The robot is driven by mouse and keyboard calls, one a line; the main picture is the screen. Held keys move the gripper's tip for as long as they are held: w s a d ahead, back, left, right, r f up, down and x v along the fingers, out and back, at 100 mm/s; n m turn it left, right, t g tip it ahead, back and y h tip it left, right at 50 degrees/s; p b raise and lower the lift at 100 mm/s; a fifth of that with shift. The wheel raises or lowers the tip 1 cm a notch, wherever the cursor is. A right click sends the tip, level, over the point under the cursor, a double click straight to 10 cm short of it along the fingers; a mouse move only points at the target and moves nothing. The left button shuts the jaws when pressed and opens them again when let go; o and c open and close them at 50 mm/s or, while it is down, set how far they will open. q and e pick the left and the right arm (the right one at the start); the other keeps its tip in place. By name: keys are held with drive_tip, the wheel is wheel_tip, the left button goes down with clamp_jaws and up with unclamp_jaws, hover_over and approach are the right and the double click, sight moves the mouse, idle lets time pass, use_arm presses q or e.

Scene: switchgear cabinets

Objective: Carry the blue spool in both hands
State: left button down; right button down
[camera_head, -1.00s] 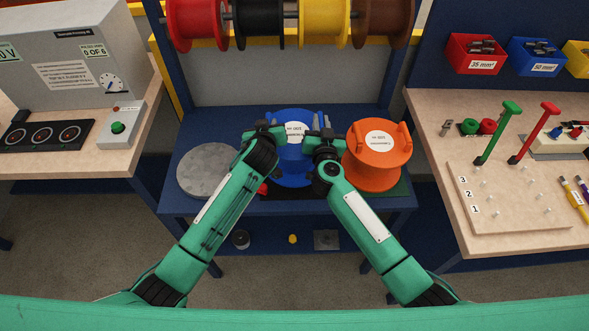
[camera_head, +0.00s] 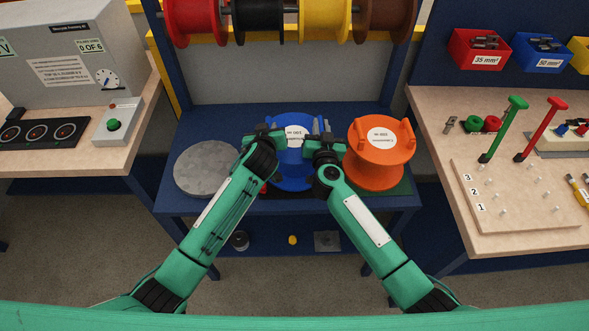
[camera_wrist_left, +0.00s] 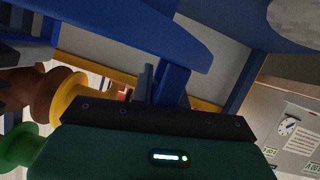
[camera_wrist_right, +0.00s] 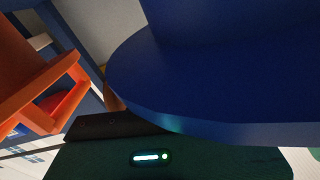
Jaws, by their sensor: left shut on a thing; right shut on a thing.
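The blue spool (camera_head: 295,172) stands upright at the middle of the blue bench, a white label on its top. My left gripper (camera_head: 266,134) is shut on its left side and my right gripper (camera_head: 323,139) on its right side, near the top. The grippers and forearms hide parts of both sides. Its blue flange fills much of the right wrist view (camera_wrist_right: 215,95) and crosses the top of the left wrist view (camera_wrist_left: 120,25). I cannot tell whether the spool is clear of the bench top.
An orange spool (camera_head: 377,155) stands close on the right. A round grey disc (camera_head: 206,170) lies on the left of the blue bench (camera_head: 225,122). Red, black, yellow and brown spools hang above the back. Wooden-topped benches flank both sides, with tools on the right one (camera_head: 430,115).

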use_arm(q)
drive_tip(key=shift+f+b, duration=0.6)
use_arm(e)
drive_tip(key=shift+f, duration=0.45)
use_arm(q)
drive_tip(key=c, duration=1.8)
unclamp_jaws()
drive_tip(key=shift+f, duration=0.2)
use_arm(e)
drive_tip(key=c, duration=1.7)
unclamp_jaws()
drive_tip(key=shift+f, duration=0.25)
drive_tip(key=shift+c, duration=0.2)
use_arm(q)
drive_tip(key=o, duration=0.4)
drive_tip(key=shift+s+r, duration=0.1)
use_arm(e)
drive_tip(key=o, duration=0.4)
drive_tip(key=shift+s+r, duration=0.1)
use_arm(q)
drive_tip(key=shift+o, duration=0.2)
drive_tip(key=shift+s+r, duration=0.1)
use_arm(e)
drive_tip(key=shift+s, duration=0.1)
